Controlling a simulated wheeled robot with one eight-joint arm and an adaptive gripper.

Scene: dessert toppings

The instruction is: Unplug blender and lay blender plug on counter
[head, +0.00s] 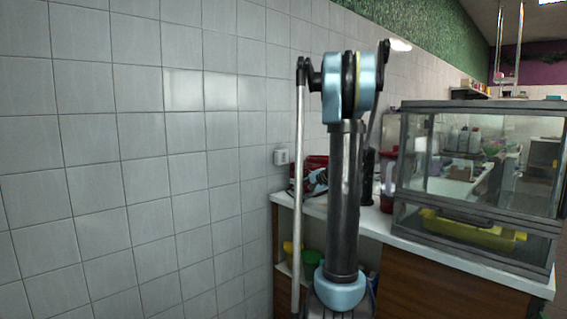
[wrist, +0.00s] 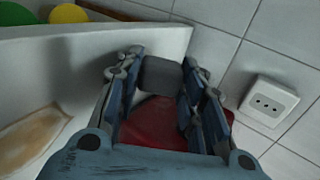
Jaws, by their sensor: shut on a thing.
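My gripper (wrist: 160,95) is shut on a dark grey block, which looks like the blender plug (wrist: 161,76), held between the fingertips in the wrist view. The wall socket (wrist: 268,101) is to the right of the gripper, with bare holes and nothing in it. In the head view the socket (head: 281,156) is on the tiled wall, and my gripper (head: 316,181) is above the counter's (head: 400,231) wall end, partly hidden by my arm. A reddish appliance (head: 387,193), possibly the blender, stands on the counter behind my arm. No cord is clearly visible.
A red thing (wrist: 150,122) lies just beyond the fingers in the wrist view. A glass display case (head: 475,175) fills the counter's right side. Yellow (wrist: 68,14) and green (wrist: 14,14) things sit below the counter edge. The tiled wall is close to the gripper.

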